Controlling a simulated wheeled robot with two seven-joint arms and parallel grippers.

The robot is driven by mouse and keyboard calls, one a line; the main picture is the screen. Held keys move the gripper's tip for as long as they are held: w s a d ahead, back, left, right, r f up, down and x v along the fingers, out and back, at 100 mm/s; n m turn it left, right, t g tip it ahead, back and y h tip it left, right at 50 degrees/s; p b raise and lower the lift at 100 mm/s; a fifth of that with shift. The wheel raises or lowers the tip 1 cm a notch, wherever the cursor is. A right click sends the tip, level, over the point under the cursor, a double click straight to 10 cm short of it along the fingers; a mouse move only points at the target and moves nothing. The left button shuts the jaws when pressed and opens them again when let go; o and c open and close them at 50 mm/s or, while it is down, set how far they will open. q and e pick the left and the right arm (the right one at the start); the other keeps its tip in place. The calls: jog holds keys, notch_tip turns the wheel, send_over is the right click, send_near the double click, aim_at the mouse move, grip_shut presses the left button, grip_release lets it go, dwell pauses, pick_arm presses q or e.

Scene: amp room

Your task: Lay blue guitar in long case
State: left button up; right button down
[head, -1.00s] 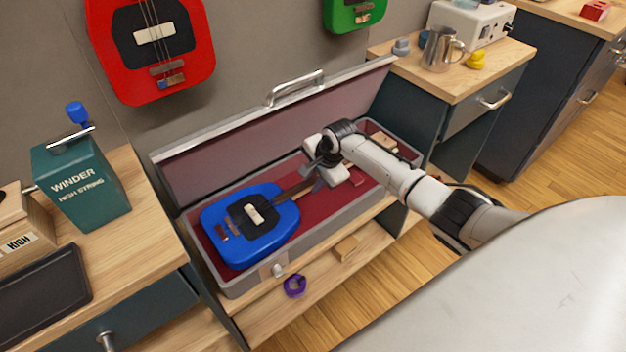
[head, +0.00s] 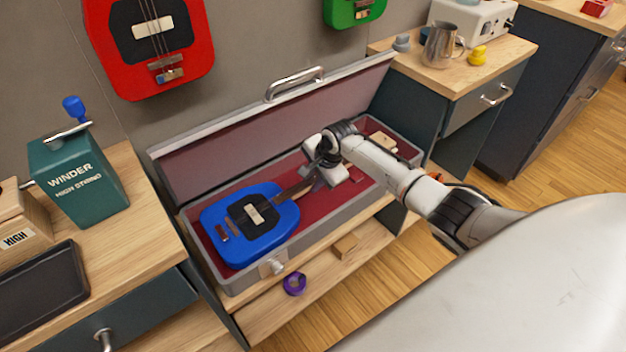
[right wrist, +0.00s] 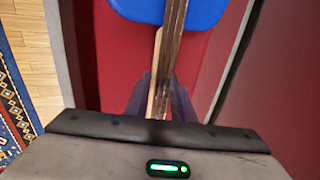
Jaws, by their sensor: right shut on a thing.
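The blue guitar (head: 262,238) is within the outline of the long case (head: 238,287), its body toward the left end and its neck pointing right. The case is open, its lid (head: 225,150) tilted up at the back, with a dark red lining. My right gripper (head: 312,178) is over the middle of the case, shut on the guitar's neck. In the right wrist view the neck (right wrist: 172,60) runs between the fingers (right wrist: 160,100), with the blue body (right wrist: 205,12) at the top. I cannot tell whether the body touches the case floor. My left gripper is not in view.
A wooden block (head: 346,246) and a purple ring (head: 295,284) lie on the ledge in front of the case. A small wooden block (head: 382,142) is at the case's right end. A green winder (head: 78,180) stands left; a metal jug (head: 438,46) stands right. Red (head: 190,30) and green guitars (head: 345,12) hang behind.

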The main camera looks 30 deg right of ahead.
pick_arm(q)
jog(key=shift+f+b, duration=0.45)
pick_arm(e)
jog(key=shift+w+f, duration=0.25)
jog(key=shift+f, duration=0.25)
jog(key=c, duration=1.4)
grip_release()
jog(key=shift+s, duration=0.1)
jog(key=shift+c, duration=0.2)
jog(key=shift+s+f, duration=0.3)
jog(key=shift+f, duration=0.1)
jog(key=shift+r, duration=0.1)
jog(key=p+v, duration=0.2)
jog(key=v, duration=0.1)
jog(key=shift+r, duration=0.35)
pick_arm(q)
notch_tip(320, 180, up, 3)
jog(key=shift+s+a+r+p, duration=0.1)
jog(key=shift+p, duration=0.75)
pick_arm(e)
jog(key=v, duration=0.6)
jog(key=shift+r, duration=0.45)
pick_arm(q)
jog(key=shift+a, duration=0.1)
